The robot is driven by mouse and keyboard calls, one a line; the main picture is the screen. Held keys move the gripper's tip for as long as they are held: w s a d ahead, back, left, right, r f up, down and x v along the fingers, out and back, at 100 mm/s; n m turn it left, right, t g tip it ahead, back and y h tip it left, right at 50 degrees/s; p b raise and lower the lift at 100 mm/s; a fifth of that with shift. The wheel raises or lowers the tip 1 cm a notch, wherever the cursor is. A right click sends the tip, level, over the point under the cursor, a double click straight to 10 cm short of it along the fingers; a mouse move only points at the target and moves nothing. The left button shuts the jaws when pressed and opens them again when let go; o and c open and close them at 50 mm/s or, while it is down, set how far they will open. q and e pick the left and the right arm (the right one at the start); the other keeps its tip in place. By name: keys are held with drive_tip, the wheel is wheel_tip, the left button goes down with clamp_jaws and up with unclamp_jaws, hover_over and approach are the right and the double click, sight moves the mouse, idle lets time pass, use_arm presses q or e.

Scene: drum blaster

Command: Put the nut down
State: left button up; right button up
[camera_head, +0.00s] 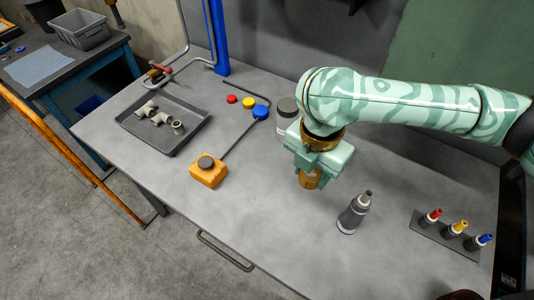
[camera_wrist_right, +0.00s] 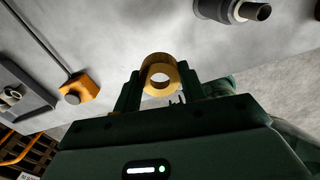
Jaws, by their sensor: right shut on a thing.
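A brass-coloured nut (camera_wrist_right: 159,75), a ring with a round hole, is held between the two fingers of my right gripper (camera_wrist_right: 158,92) in the wrist view. In the head view my right gripper (camera_head: 314,170) points down over the middle of the grey table (camera_head: 262,215), shut on the nut (camera_head: 310,180) at its lower end. I cannot tell the exact gap between the nut and the table. My left gripper does not show.
An orange block (camera_head: 208,172) with a dark knob stands left. A tray (camera_head: 184,105) with pipe fittings lies at the far left. A rack (camera_head: 433,231) with several coloured-tip items is at right. The front middle is clear.

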drive_tip(key=s+a+f+n, duration=0.1)
drive_tip(key=s+a+n, duration=0.3)
drive_tip(key=n, duration=0.9)
drive_tip(key=n+b, duration=0.2)
drive_tip(key=b, duration=0.5)
hover_over(289, 178)
drive_tip(key=f, duration=1)
drive_tip(key=shift+s+a, duration=0.1)
drive_tip(key=shift+s, duration=0.2)
drive_tip(key=shift+w+f, duration=0.2)
drive_tip(key=shift+f, duration=0.15)
wheel_tip(289, 178, down, 3)
drive_tip(key=shift+w+f+b, duration=0.1)
drive_tip(key=shift+b, duration=0.95)
drive_tip(key=shift+w+f, duration=0.1)
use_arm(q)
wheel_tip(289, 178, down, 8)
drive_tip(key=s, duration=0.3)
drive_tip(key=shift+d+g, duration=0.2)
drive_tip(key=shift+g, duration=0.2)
use_arm(e)
drive_tip(key=shift+r, duration=0.25)
